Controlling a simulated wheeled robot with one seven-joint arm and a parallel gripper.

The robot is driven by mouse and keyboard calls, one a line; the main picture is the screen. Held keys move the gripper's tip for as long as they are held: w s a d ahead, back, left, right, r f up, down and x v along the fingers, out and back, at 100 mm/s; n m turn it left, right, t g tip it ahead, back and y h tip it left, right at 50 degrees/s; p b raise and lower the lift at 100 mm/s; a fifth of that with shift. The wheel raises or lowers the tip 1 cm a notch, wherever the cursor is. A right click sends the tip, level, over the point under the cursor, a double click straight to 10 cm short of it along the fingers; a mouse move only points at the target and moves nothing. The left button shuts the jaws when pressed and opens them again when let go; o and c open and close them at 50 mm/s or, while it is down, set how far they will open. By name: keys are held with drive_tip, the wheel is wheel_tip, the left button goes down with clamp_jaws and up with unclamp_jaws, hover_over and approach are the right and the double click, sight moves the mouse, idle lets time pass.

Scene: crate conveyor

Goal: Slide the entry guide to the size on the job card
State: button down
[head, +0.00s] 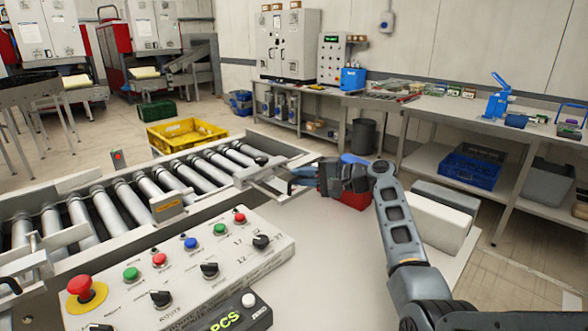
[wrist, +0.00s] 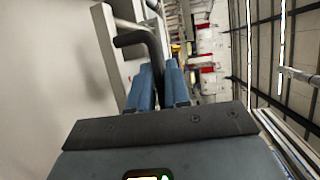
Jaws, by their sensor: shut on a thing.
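The entry guide (head: 262,185) is a pale metal bar and bracket at the right end of the roller conveyor. My gripper (head: 298,176) is at the guide's right side, with its blue fingers partly hidden in the head view. In the wrist view, my gripper (wrist: 158,72) has its two blue fingers closed around the lower end of a bent black handle (wrist: 143,40). The handle joins a pale metal bar (wrist: 108,50) of the guide. I cannot make out a job card or a size reading in either view.
The roller conveyor (head: 140,190) runs leftward. A control panel (head: 205,268) with several buttons and knobs stands in front of it. A yellow crate (head: 187,135) is on the floor.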

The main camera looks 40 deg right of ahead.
drive_tip(key=shift+s+f, duration=0.15)
drive_tip(key=shift+s, duration=0.15)
drive_tip(key=c, duration=1.2)
unclamp_jaws()
drive_tip(key=shift+s, duration=0.1)
drive_tip(key=shift+o, duration=0.2)
drive_tip(key=b+v, duration=0.1)
drive_tip(key=v, duration=0.6)
drive_tip(key=shift+s+d, duration=0.2)
drive_tip(key=shift+s, duration=0.1)
